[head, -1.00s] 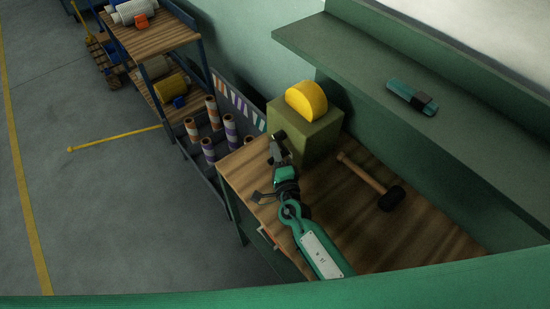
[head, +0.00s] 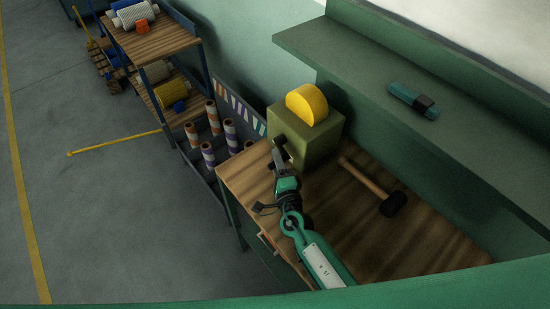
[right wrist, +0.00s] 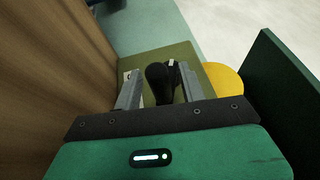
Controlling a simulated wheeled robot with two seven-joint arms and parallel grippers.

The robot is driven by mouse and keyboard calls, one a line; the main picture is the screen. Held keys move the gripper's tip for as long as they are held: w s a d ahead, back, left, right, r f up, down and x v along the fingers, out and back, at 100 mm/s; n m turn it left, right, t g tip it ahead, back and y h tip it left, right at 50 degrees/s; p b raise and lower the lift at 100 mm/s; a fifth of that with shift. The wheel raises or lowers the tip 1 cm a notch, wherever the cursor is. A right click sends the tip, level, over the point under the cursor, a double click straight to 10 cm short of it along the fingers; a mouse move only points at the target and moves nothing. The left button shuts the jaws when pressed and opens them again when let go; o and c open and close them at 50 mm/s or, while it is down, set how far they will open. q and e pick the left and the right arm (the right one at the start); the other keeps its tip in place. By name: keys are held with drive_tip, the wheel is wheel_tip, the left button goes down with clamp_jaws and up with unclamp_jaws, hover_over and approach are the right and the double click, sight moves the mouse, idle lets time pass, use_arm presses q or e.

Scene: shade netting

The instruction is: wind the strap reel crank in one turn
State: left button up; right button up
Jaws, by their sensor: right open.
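The strap reel is an olive-green block (head: 318,140) with a yellow half-disc (head: 307,104) on top, standing at the back of the wooden bench. In the right wrist view, the block (right wrist: 185,58) lies ahead and the yellow disc (right wrist: 224,80) shows at right. The crank's black knob (right wrist: 158,80) is between my right gripper's two fingers (right wrist: 158,90), which stand apart on either side of it. In the head view, my right gripper (head: 279,157) is at the block's near-left face; the crank there is small and partly hidden by it. My left gripper is not in view.
A mallet (head: 372,187) lies on the wooden bench (head: 440,235), right of my right arm. A teal tool (head: 411,98) lies on the green shelf (head: 375,75) above. Striped rolls (head: 230,135) stand in a bin left of the bench. The floor at left is mostly open.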

drive_tip(key=b+v, duration=0.1)
drive_tip(key=v, duration=0.8)
drive_tip(key=shift+s+f+b, duration=0.1)
drive_tip(key=shift+b, duration=0.2)
drive_tip(key=shift+s+d, duration=0.1)
drive_tip(key=shift+s, duration=0.55)
